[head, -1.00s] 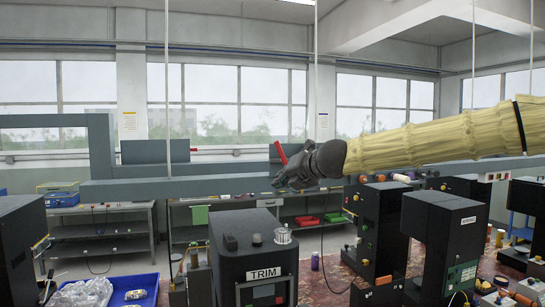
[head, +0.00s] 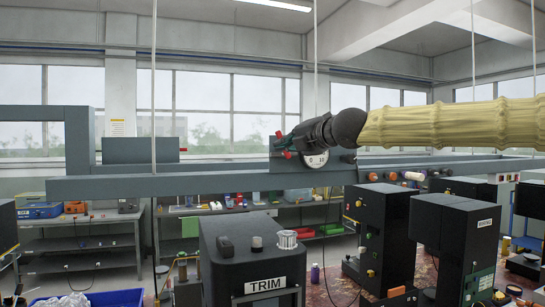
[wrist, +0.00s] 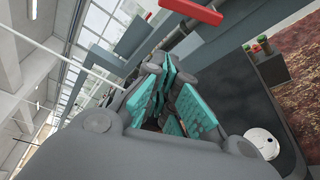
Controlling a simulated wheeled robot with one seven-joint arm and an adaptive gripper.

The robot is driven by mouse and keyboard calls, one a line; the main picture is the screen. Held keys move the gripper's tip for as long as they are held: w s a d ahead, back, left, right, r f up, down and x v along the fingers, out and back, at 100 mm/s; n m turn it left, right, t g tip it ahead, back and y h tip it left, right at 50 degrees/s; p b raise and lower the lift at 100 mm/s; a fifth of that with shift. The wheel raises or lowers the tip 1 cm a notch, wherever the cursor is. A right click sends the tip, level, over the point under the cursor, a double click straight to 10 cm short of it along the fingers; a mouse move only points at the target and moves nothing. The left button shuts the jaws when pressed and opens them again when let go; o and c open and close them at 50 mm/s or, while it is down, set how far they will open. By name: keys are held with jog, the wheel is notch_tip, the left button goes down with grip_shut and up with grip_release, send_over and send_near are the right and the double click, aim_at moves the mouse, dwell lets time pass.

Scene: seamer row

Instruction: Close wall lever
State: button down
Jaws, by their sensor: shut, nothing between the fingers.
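The wall lever's red handle (head: 280,135) shows at a grey plate (head: 284,177) on the long grey beam, right of centre in the head view. A second red bit shows just below it, and my gripper partly hides this spot. In the wrist view a red bar (wrist: 190,11) crosses the top, beyond the fingers. My gripper (head: 294,142) is right beside the red handle, its dark fingers pointing left. In the wrist view its teal-padded fingers (wrist: 168,88) are shut and empty. I cannot tell whether they touch the handle.
A round white dial (head: 316,160) sits on the plate just below my gripper. The long grey beam (head: 200,185) runs across the view. A black TRIM machine (head: 250,260) stands below, with more dark machines (head: 465,230) at right. Shelves line the back wall.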

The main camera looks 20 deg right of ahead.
jog(key=w+p, duration=0.4)
jog(key=w, duration=0.5)
jog(key=shift+w+f, duration=0.2)
jog(key=shift+w, duration=0.2)
dwell(0.4)
jog(key=shift+s+d, duration=0.15)
jog(key=shift+d, duration=0.05)
